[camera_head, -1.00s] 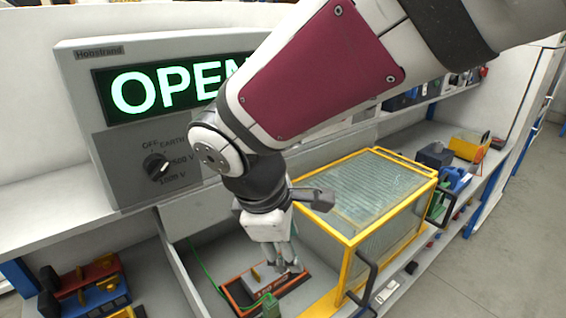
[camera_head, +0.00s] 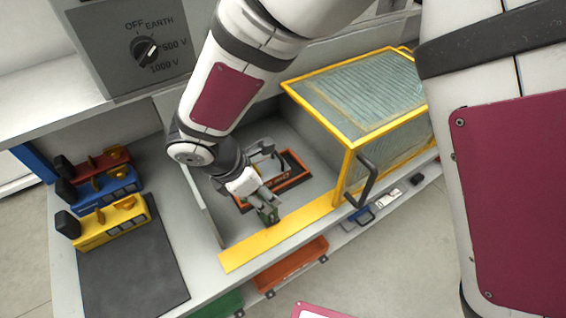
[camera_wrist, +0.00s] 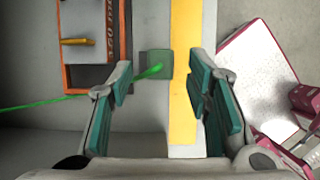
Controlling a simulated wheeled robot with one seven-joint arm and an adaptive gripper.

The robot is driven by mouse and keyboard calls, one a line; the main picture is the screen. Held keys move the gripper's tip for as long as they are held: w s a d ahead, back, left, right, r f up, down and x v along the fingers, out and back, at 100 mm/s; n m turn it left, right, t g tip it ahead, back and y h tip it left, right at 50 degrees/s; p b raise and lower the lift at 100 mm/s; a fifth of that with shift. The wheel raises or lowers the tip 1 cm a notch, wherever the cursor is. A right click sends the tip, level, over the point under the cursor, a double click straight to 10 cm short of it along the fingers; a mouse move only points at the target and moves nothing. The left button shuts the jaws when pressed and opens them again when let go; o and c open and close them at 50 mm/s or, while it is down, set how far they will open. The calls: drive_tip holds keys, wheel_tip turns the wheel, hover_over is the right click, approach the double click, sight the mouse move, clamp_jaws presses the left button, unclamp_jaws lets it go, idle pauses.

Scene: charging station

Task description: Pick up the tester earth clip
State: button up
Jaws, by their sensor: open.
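The earth clip is a small dark green block (camera_wrist: 152,61) with a bright green cable running off to the left in the wrist view. It lies beside the yellow strip (camera_wrist: 184,120). In the head view the clip (camera_head: 269,214) shows just below my fingertips, partly covered by them. My gripper (camera_head: 264,198) is open above it. In the wrist view the clip lies between and ahead of the teal-padded fingers of my gripper (camera_wrist: 161,92), with a gap on both sides. I cannot tell the height left between them.
An orange-framed tray (camera_head: 297,177) lies just behind the clip. A yellow-framed clear enclosure (camera_head: 350,148) with a black handle stands close on the right. A grey upright panel (camera_head: 206,205) stands left. Blue, red and yellow clamp-like tools (camera_head: 112,222) sit at far left by a dark mat (camera_head: 135,265).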

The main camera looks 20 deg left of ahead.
drive_tip(key=shift+x, duration=3.45)
drive_tip(key=shift+d, duration=0.1)
drive_tip(key=shift+c, duration=0.2)
drive_tip(key=shift+r, duration=0.1)
clamp_jaws()
